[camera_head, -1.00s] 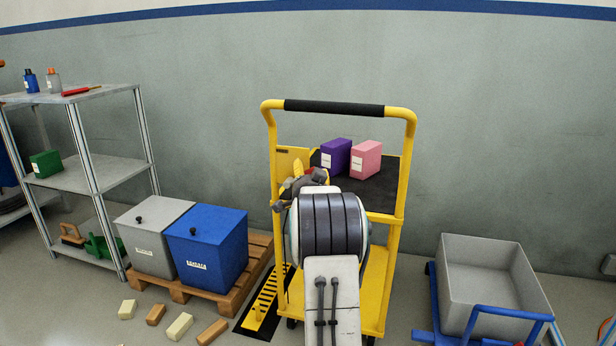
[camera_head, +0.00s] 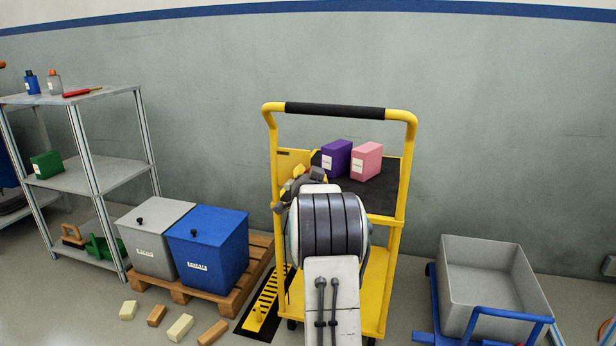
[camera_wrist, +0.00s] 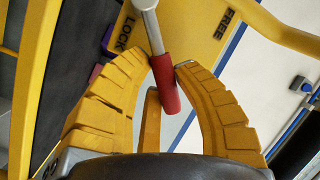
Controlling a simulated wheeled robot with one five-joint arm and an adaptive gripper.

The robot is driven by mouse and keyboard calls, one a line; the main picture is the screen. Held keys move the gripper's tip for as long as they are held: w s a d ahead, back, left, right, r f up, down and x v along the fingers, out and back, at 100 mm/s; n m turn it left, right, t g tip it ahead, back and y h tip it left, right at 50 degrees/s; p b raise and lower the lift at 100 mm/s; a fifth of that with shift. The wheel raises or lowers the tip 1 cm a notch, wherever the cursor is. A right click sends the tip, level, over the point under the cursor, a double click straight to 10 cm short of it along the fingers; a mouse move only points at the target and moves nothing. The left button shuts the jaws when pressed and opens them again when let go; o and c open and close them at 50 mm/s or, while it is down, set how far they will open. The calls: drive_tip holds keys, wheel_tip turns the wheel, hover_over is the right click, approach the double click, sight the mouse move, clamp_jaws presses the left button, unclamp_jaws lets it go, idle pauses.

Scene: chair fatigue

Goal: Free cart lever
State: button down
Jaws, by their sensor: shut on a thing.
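The cart lever, a grey shaft with a red grip (camera_wrist: 166,86), shows in the wrist view. It crosses a yellow plate (camera_wrist: 190,40) between the printed words LOCK and FREE, nearer LOCK. My gripper (camera_wrist: 164,64) has its yellow fingers on both sides of the red grip and is shut on it. In the head view the yellow cart (camera_head: 393,270) stands in the middle, and my gripper (camera_head: 300,173) is at its left upright. My arm hides much of the cart's front there, and the lever cannot be made out.
Purple (camera_head: 336,157) and pink (camera_head: 366,161) boxes stand on the cart's black upper shelf. A pallet (camera_head: 258,262) with grey and blue bins is close on the left, with loose blocks in front. A grey tub (camera_head: 490,285) on a blue trolley stands right.

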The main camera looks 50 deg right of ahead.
drive_tip(key=shift+w+a+r+n+g+b, duration=0.1)
drive_tip(key=shift+w+r+n+g+b, duration=0.3)
drive_tip(key=shift+n, duration=0.5)
drive_tip(key=shift+s+r, duration=0.1)
drive_tip(key=c, duration=0.8)
unclamp_jaws()
drive_tip(key=shift+c, duration=0.2)
drive_tip(key=shift+s, duration=0.1)
drive_tip(key=v, duration=1.2)
